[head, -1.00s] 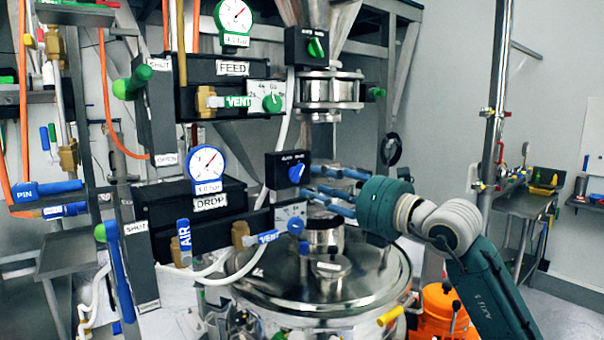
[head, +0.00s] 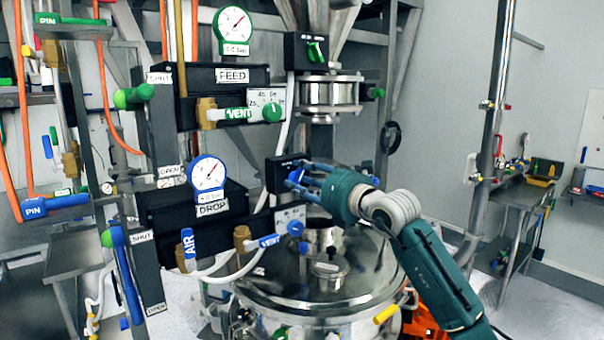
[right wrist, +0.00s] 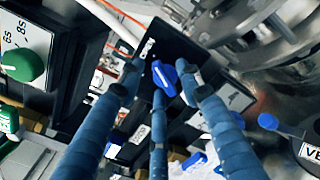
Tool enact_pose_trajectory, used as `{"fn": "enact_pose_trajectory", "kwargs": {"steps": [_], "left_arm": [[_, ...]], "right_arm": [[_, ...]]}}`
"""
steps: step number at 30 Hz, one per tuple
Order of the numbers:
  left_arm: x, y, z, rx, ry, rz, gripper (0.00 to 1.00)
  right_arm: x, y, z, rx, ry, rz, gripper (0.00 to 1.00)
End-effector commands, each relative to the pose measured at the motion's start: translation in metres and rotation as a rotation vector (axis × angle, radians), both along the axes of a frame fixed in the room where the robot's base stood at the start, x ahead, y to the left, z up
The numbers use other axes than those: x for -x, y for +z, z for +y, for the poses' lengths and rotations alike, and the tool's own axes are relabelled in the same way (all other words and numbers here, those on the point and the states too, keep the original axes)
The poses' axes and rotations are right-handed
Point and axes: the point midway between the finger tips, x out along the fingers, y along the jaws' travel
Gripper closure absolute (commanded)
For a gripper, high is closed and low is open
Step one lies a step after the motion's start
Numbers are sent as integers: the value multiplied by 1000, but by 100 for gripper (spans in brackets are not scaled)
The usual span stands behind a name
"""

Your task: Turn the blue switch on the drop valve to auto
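The blue switch (head: 296,174) sits on the front of a black box (head: 276,176) above the drop valve group, which carries the DROP label (head: 212,208). In the right wrist view the blue switch (right wrist: 164,78) is on the black box's face, between and just beyond my fingertips. My right gripper (head: 300,178) is at the switch, its fingers reaching in from the right and partly covering it. In the right wrist view the fingers (right wrist: 160,85) are spread apart around the switch; firm contact cannot be made out. The switch's exact setting cannot be read. My left gripper is not in view.
A green switch (head: 315,51) on a similar box is above. A blue VENT handle (head: 268,241) and a round blue knob (head: 295,229) are just below. The steel vessel lid (head: 300,285) lies under my arm. Open room is to the right.

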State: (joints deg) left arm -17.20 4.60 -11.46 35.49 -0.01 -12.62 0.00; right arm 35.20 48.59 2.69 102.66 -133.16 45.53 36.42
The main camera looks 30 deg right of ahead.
Motion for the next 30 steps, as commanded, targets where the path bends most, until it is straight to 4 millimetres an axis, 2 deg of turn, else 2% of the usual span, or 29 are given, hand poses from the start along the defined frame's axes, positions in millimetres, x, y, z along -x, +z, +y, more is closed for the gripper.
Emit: {"fn": "enact_pose_trajectory", "kwargs": {"steps": [5, 6, 10, 11, 20, 30], "left_arm": [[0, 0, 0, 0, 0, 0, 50], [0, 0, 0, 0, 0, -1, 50], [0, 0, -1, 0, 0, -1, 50], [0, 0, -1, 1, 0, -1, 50], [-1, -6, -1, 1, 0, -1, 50], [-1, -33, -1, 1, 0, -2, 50]], "right_arm": [[0, 0, 0, 0, 0, -1, 65], [0, 0, 0, 0, 0, -1, 69], [0, 0, 0, 0, 0, -1, 94], [0, 0, 0, 0, 0, -1, 96], [0, -1, 0, 33, 1, -5, 96], [1, -2, 2, 245, 0, -27, 96]]}}
